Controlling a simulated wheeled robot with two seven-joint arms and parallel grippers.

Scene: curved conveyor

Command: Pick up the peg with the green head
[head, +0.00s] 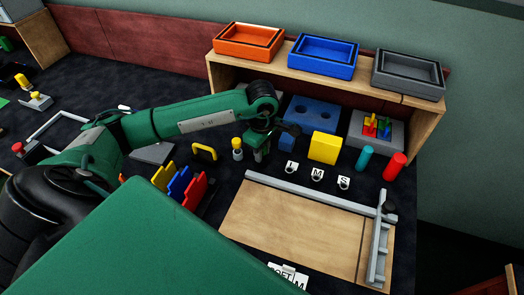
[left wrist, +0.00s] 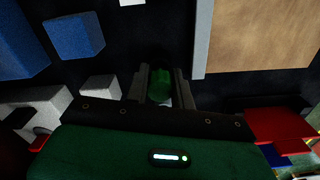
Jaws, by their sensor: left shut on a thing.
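The peg with the green head (left wrist: 160,84) is between the two fingers of my left gripper (left wrist: 160,88) in the left wrist view. The gripper is shut on it, and its lower part is mostly hidden. In the head view my left gripper (head: 262,150) points down at the dark table, right of the peg with the yellow head (head: 237,146). Green shows at its fingers there, but I cannot tell peg from gripper, nor whether the peg is clear of the table. My right gripper is not in view.
A yellow block (head: 325,147), a blue block with holes (head: 312,112), a teal cylinder (head: 364,157) and a red cylinder (head: 394,166) stand to the right. A wooden board (head: 290,230) with grey rails lies in front. Coloured upright plates (head: 180,182) stand left. A wooden shelf (head: 300,67) holds trays.

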